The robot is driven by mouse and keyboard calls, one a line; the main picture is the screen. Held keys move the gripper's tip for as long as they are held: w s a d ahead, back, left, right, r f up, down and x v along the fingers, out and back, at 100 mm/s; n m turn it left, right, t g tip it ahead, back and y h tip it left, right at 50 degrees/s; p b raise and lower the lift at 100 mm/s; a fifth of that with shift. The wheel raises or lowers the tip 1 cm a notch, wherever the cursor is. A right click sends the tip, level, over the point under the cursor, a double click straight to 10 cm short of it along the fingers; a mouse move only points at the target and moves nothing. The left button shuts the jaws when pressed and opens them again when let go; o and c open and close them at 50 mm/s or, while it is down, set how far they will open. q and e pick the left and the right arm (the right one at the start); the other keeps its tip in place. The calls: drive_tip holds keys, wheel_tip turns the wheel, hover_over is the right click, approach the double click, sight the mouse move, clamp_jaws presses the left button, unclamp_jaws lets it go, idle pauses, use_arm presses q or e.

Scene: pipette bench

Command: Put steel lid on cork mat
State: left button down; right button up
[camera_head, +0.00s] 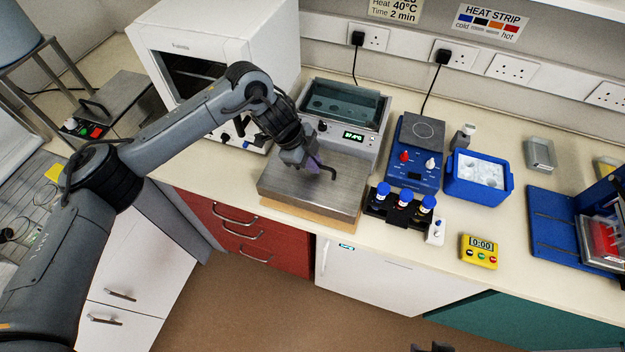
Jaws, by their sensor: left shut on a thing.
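The steel lid (290,188) is a flat grey metal slab with a dark bent handle (328,171) on top. My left gripper (313,166) is shut on the handle. The lid is level and lies over the cork mat (308,215), whose tan front edge shows under it. The lid hides most of the mat, and I cannot tell whether the two touch fully. Small dark parts at the bottom edge seem to be my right gripper (431,348); its fingers are mostly cut off.
An open water bath (343,105) stands just behind the lid. A black rack of blue-capped bottles (402,204) is close to its right. A blue stirrer (416,155), a blue ice box (479,178) and a yellow timer (479,252) stand farther right. The counter's front edge is near the mat.

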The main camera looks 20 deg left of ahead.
sight(313, 175)
use_arm(q)
drive_tip(key=shift+w+f, duration=0.1)
drive_tip(key=shift+f, duration=2.85)
drive_tip(key=shift+f, duration=0.1)
drive_tip(key=c, duration=1.2)
unclamp_jaws()
